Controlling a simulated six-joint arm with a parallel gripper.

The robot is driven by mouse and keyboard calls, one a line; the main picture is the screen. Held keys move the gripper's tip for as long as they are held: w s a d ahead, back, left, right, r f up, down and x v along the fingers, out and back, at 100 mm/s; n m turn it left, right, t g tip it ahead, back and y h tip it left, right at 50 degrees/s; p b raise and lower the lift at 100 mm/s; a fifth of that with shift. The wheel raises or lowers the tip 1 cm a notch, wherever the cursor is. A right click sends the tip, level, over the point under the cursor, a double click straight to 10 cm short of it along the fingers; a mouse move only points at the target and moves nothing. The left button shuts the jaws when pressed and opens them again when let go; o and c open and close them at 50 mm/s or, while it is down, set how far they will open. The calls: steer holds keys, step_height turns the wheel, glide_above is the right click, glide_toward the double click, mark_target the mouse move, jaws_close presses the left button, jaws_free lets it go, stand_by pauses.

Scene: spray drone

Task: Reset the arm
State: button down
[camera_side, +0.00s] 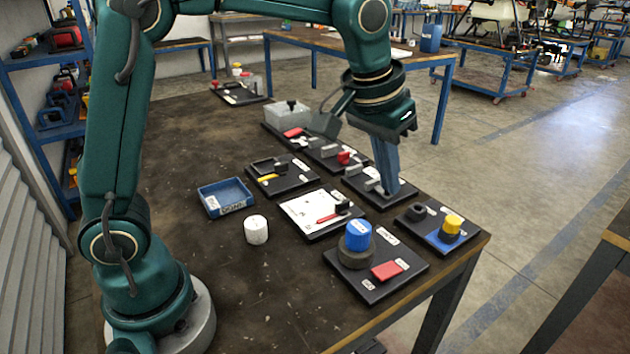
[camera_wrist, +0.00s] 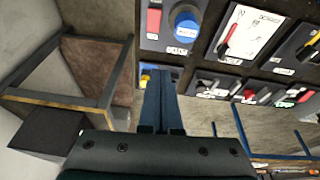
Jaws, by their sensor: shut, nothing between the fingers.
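My gripper (camera_side: 392,192) points down over the right side of the dark table, with its blue fingers pressed together and nothing between them. In the side view its tips overlap a black board (camera_side: 352,181) with grey blocks; I cannot tell whether they touch it. In the wrist view the shut fingers (camera_wrist: 160,72) run up the middle, their tips close to a board with a yellow knob (camera_wrist: 145,77). The fingers hide part of these boards.
Near my gripper are a blue knob (camera_side: 358,236) on a board with a red block (camera_side: 387,270), a white board (camera_side: 308,212) and a yellow knob (camera_side: 452,224). A blue tray (camera_side: 226,190) and white cylinder (camera_side: 256,229) stand left. The table's front left is clear.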

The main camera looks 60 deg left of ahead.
steer(key=s+a+r+t, duration=0.1)
steer(key=s+a+r, duration=0.1)
steer(key=s+r, duration=0.3)
steer(key=s+a+f, duration=0.1)
steer(key=s+f, duration=0.2)
steer(key=s, duration=0.3)
steer(key=s+a+f+t, duration=0.1)
steer(key=s+f, duration=0.2)
steer(key=s, duration=0.3)
steer(key=shift+s+f+m, duration=0.15)
steer(key=shift+f+m, duration=0.1)
steer(key=shift+m, duration=0.05)
